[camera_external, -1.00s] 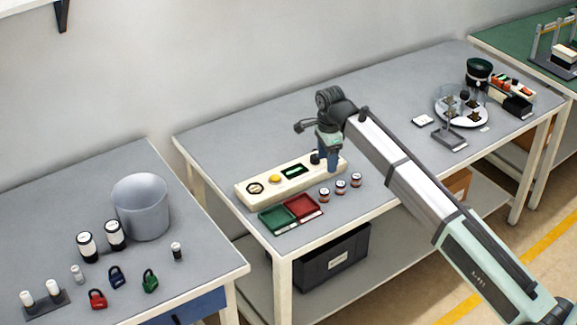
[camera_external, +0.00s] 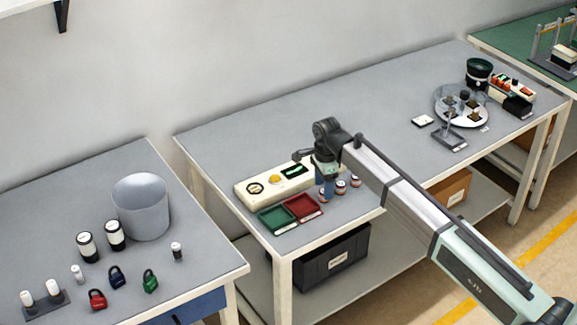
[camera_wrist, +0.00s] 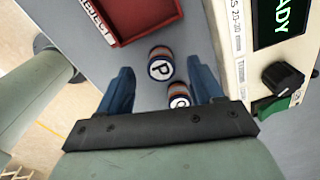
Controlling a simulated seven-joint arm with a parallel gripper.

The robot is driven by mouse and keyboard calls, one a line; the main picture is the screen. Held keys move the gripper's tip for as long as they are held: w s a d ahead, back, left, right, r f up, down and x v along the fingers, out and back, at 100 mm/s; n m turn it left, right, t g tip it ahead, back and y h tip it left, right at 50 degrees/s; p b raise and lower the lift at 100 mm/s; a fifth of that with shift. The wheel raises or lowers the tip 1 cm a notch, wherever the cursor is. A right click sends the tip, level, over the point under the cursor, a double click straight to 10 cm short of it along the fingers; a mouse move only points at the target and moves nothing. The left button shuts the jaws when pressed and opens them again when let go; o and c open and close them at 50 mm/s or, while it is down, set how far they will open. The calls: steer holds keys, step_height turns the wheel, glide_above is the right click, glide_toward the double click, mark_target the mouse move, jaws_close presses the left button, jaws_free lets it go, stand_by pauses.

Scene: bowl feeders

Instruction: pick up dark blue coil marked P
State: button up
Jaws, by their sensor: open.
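The coil marked P (camera_wrist: 160,64) has a white top with a dark P, a dark blue rim and a copper-coloured side. In the wrist view it stands upright between and a little beyond my blue fingertips, with a gap on both sides. A second coil (camera_wrist: 179,96) is just behind it, its mark partly cut off by my gripper. My gripper (camera_wrist: 161,76) is open and empty. In the external view my gripper (camera_external: 326,190) points down over the left end of the row of coils and partly hides it; the right coil (camera_external: 355,181) shows clear.
A red tray (camera_wrist: 118,35) lies close beyond the coils, beside a green tray (camera_external: 277,218). A cream control panel (camera_wrist: 235,60) with a green display and a black knob stands close along the right in the wrist view. The table's front edge is near.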

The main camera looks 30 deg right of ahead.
steer(key=shift+f, duration=1.4)
steer(key=shift+c, duration=0.5)
steer(key=c, duration=1)
